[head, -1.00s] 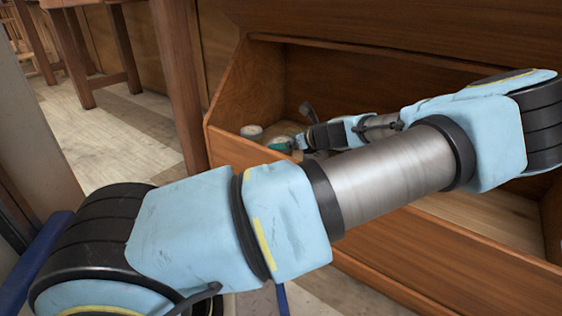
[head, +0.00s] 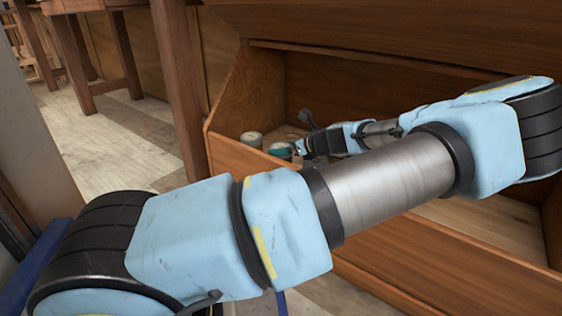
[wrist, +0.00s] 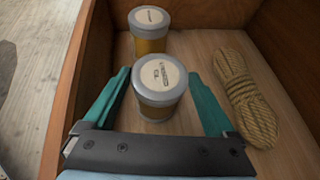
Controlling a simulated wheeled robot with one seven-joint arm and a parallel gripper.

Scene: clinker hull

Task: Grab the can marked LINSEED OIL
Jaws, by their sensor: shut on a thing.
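A can with a pale lid label and grey rim (wrist: 158,82) stands upright on the wooden bin floor, between the two teal fingers of my gripper (wrist: 158,76). The gripper is shut on this can. The lid print is small and blurred; it has a longer line over a short one, and I cannot read it surely. A second can, with an amber body and a pale lid label (wrist: 149,30), stands just behind it.
A coil of tan rope (wrist: 243,92) lies right of the gripper. The wooden bin (head: 228,148) has a front board and a left end wall close to the cans. Its floor toward the right looks bare in the head view.

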